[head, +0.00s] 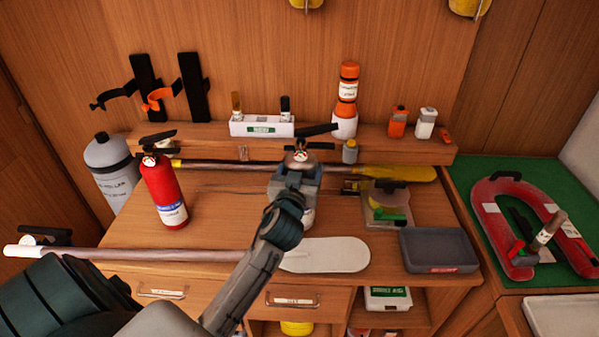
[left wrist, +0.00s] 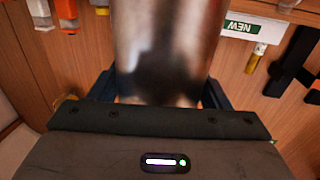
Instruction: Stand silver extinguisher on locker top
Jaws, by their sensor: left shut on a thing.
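The silver extinguisher (head: 300,158) is upright over the middle of the wooden locker top (head: 230,215), with its black handle at the top. My left gripper (head: 297,181) is shut on its body from the front. In the left wrist view the silver body (left wrist: 165,50) fills the space between the two fingers (left wrist: 160,92). My gripper and forearm hide much of its lower part, so I cannot tell whether its base touches the top. My right gripper is not in view.
A red extinguisher (head: 164,190) stands at left. A white-bladed paddle (head: 325,256) lies along the front, a yellow-bladed one (head: 395,173) behind. A grey tray (head: 438,250) and a clear box (head: 387,208) are at right. A back shelf (head: 390,148) holds small items.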

